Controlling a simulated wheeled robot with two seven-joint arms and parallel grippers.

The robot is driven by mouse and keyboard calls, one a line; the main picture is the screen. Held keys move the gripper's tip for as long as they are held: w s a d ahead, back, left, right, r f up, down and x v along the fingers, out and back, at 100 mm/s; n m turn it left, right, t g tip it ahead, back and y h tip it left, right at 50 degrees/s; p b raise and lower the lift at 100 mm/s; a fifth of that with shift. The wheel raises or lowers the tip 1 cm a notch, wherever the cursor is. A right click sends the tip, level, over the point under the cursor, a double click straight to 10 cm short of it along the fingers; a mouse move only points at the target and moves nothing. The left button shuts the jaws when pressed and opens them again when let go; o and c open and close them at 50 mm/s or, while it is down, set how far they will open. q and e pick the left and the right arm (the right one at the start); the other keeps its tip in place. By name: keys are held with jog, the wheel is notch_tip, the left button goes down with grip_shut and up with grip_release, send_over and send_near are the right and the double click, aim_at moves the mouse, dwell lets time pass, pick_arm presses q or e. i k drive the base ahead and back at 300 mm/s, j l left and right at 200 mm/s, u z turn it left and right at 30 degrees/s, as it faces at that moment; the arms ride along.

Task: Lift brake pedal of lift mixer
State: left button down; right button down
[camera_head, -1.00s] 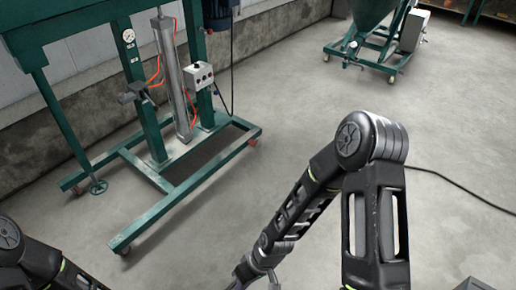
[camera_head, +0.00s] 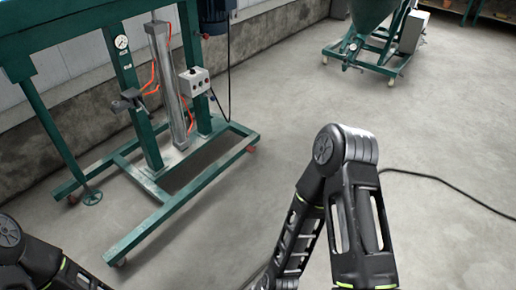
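The lift mixer is most likely the green wheeled frame (camera_head: 165,215) on the left, with a silver cylinder (camera_head: 170,85), a pressure gauge (camera_head: 121,42) and a grey control box (camera_head: 194,82). A green round foot (camera_head: 92,197) on a rod stands near its left caster; I cannot tell if it is the brake pedal. Casters show at the near end (camera_head: 120,262) and right end (camera_head: 251,148) of the base. My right arm comes in at lower centre and my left arm at lower left. Both grippers are out of view below the picture.
A second green machine with a hopper (camera_head: 378,14) stands on casters at the upper right. A black cable (camera_head: 450,182) lies on the floor at the right. A low wall (camera_head: 60,135) runs behind the frame. The concrete floor between the machines is clear.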

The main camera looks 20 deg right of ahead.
aim_at(249, 148)
jog(key=i+l, duration=0.25)
jog(key=i, duration=0.25)
jog(key=i+l+z, duration=0.1)
jog(key=i, duration=0.4)
jog(key=i+l, duration=0.3)
jog(key=i, duration=0.2)
jog(key=i+l, duration=0.2)
jog(key=i, duration=0.35)
jog(key=i+l+z, duration=0.1)
jog(key=i, duration=0.4)
jog(key=i+l, duration=0.25)
jog(key=i, duration=0.25)
